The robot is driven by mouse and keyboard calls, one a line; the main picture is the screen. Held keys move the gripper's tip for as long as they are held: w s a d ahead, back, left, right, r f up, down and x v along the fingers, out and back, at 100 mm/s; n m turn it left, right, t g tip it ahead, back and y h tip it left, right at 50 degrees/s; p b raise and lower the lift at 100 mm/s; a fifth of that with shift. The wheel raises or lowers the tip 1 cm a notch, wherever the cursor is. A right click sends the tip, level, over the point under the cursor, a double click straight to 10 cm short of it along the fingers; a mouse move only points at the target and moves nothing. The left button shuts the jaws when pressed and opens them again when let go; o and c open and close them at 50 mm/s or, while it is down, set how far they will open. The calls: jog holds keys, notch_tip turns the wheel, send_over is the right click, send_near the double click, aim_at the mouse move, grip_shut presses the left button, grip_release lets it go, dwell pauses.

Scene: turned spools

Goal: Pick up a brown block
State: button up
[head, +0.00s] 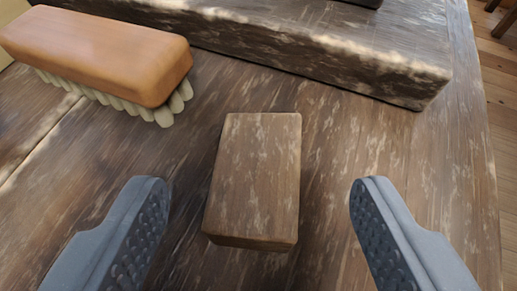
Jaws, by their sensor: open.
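A brown wooden block (255,175) with worn, pale-flecked grain lies flat on the wooden tabletop in the middle of the head view. My gripper (257,192) is open, with one grey finger to the left of the block and the other to its right. There is a gap between each finger and the block, and neither appears to touch it. The finger pads are dark and dimpled. Nothing is held between them.
An orange-brown brush (100,50) with pale bristles lies at the upper left. A raised wooden ledge (300,55) runs across the back. The table's right edge is near, with plank floor (497,80) beyond. A dark object at the top is cut off.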

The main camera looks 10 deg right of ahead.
aim_at(253, 204)
jog(key=shift+w+d+f, duration=0.15)
jog(key=shift+w+f, duration=0.1)
jog(key=shift+f, duration=0.05)
jog(key=shift+w+d, duration=0.15)
jog(key=shift+w, duration=0.3)
jog(key=shift+w+f, duration=0.4)
jog(key=shift+w, duration=0.1)
jog(key=c, duration=1.1)
